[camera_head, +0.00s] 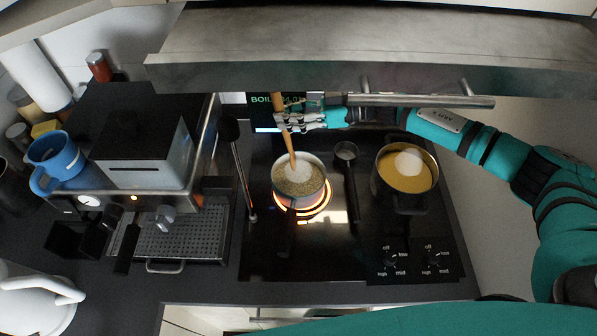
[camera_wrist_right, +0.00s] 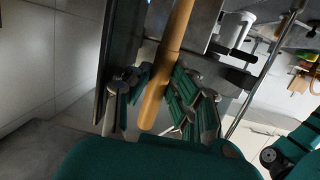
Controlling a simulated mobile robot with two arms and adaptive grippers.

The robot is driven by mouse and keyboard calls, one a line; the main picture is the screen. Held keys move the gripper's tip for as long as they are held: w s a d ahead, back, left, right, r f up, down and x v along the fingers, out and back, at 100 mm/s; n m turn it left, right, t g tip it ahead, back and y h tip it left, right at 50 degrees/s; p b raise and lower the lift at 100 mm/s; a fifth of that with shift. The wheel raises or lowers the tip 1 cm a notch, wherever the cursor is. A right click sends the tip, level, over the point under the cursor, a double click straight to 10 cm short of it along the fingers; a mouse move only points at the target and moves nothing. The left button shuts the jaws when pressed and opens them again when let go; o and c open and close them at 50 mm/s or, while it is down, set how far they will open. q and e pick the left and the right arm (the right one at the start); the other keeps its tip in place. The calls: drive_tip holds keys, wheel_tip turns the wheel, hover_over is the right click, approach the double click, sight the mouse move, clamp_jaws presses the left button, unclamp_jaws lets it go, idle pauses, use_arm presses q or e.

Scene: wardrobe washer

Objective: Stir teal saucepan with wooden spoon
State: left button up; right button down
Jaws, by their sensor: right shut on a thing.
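A saucepan (camera_head: 298,203) with grainy, pale contents sits on a glowing burner in the head view; I cannot make out a teal colour on it. The wooden spoon (camera_head: 289,142) stands tilted with its lower end in the contents; its head is hidden. My right gripper (camera_head: 284,121) is shut on the upper part of the spoon, above and behind the pan. In the right wrist view the spoon's handle (camera_wrist_right: 166,75) runs between the fingers of that gripper (camera_wrist_right: 158,100). My left gripper is not in view.
A pot (camera_head: 410,192) of yellow liquid stands on the right burner, and a small ladle-like utensil (camera_head: 350,185) lies between. A range hood (camera_head: 380,72) with a bar overhangs the stove. An espresso machine (camera_head: 140,165) and blue cup (camera_head: 58,160) are at left. The front cooktop (camera_head: 330,255) is mostly clear.

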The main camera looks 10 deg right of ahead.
idle(0.4)
drive_tip(key=shift+r, duration=2.5)
drive_tip(key=shift+s+f, duration=0.1)
